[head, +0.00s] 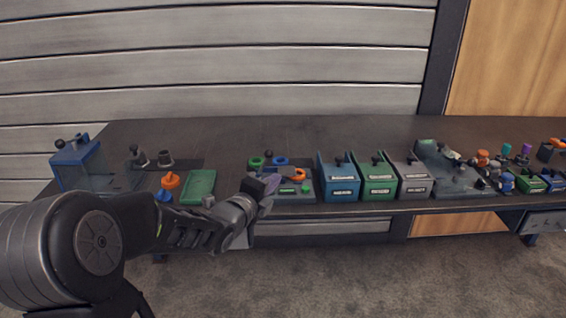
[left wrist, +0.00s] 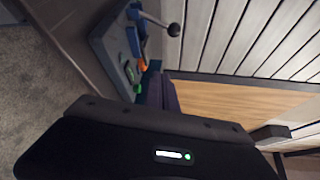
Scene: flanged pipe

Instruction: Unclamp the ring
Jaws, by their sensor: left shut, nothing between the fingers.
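My left gripper (head: 268,187) reaches in from the left to the front of a small grey fixture tray (head: 311,189). Its fingers are together and nothing shows between them. An orange ring-shaped piece (head: 298,175) lies on that tray, just right of the fingers. A blue ring (head: 280,160) and a green ring (head: 256,162) sit at its back. A dark ball knob (head: 269,153) stands between them; a ball-ended lever (left wrist: 174,29) shows in the left wrist view. I cannot tell which ring is clamped. The gripper hides part of the tray. My right gripper is out of view.
Blue (head: 339,183), green (head: 378,180) and grey bins (head: 414,183) stand right of the tray. A green tray (head: 198,186) lies to its left, and a blue fixture (head: 77,163) at the far left. The back of the dark bench (head: 250,132) is clear.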

